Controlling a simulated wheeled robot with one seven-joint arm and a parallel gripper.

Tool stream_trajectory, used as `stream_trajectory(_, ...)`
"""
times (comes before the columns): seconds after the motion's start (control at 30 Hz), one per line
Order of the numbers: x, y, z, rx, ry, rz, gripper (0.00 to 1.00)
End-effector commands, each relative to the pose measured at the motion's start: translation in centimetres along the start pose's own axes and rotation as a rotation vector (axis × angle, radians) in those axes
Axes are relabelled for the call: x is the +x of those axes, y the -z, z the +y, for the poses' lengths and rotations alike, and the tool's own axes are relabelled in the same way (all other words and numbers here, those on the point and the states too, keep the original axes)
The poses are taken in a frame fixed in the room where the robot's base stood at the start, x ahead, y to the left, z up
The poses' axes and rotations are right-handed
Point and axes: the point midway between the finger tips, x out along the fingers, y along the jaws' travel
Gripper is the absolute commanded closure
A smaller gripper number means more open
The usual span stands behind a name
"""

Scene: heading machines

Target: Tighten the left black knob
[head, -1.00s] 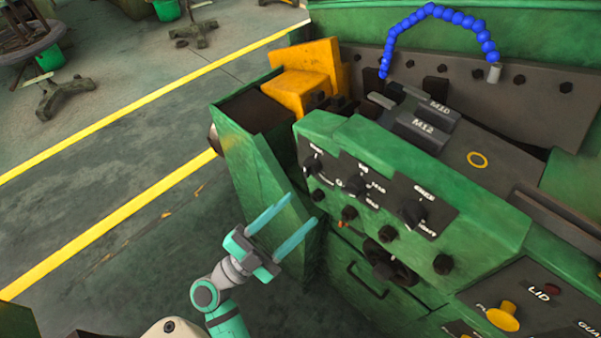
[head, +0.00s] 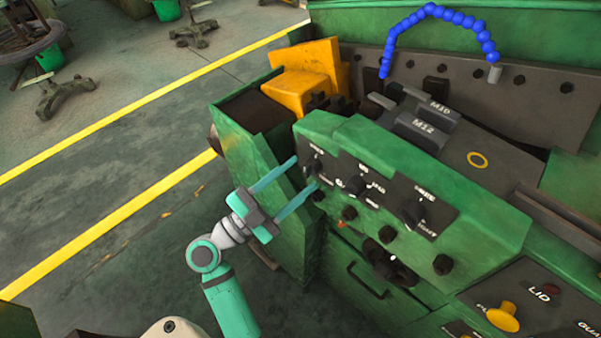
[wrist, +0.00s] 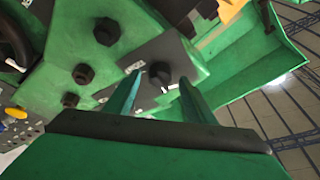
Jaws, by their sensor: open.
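The left black knob (head: 313,168) sits on a dark labelled plate at the left end of the green control panel (head: 450,228). In the wrist view the black knob (wrist: 159,73) shows between the finger tips. My gripper (head: 306,171) is open, with teal fingers reaching to the panel's left end, one above and one below the knob. In the wrist view my gripper (wrist: 158,82) has a finger on each side of the knob, with visible gaps; contact cannot be told. A middle knob (head: 355,184) and a right knob (head: 414,211) are on the same panel.
Several black bolts (head: 349,213) line the panel below the knobs. A dark handwheel (head: 388,262) projects lower right. A green chute (head: 262,180) stands left of the panel, with a yellow block (head: 305,75) behind. Open floor (head: 110,215) lies to the left.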

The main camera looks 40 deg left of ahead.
Motion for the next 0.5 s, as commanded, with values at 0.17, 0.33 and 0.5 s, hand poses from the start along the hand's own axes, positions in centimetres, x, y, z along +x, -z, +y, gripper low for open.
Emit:
stream_trajectory(0.17, 1.4, 0.0, 0.0, 0.001, 0.0, 0.0, 0.5)
stream_trajectory(0.33, 1.7, 0.0, 0.0, 0.001, 0.002, -0.001, 0.5)
stream_trajectory(0.5, 1.7, 0.0, 0.0, 0.001, 0.001, 0.0, 0.5)
